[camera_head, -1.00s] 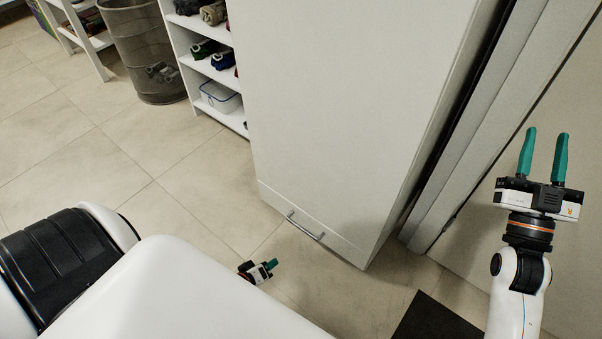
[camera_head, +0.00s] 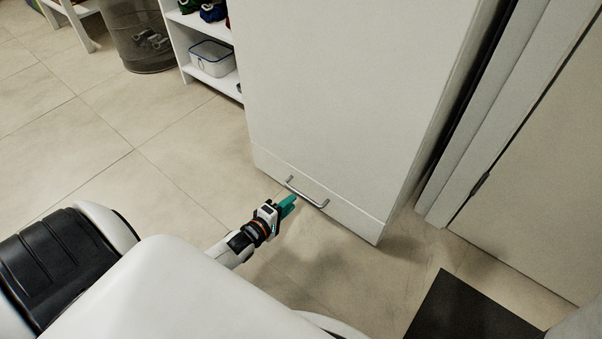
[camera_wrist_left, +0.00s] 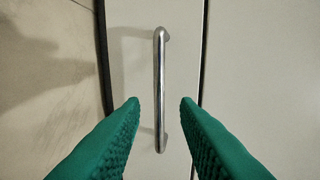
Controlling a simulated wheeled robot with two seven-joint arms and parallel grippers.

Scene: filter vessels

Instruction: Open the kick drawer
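The kick drawer (camera_head: 347,216) is the low white front at the foot of a tall white cabinet (camera_head: 340,90). It looks shut, flush with the door above. Its silver bar handle (camera_head: 308,192) also shows in the left wrist view (camera_wrist_left: 160,85), upright in that picture. My left gripper (camera_head: 289,203) is low near the floor, just in front of the handle. In the left wrist view its green fingers (camera_wrist_left: 160,102) are apart, one on each side of the handle's lower end, with nothing held. Whether the fingertips reach the bar's depth I cannot tell. My right gripper is out of view.
An open shelf (camera_head: 205,75) with a clear box (camera_head: 211,59) stands left of the cabinet. A dark mat (camera_head: 465,308) lies on the floor at the right. The tiled floor before the drawer is otherwise clear.

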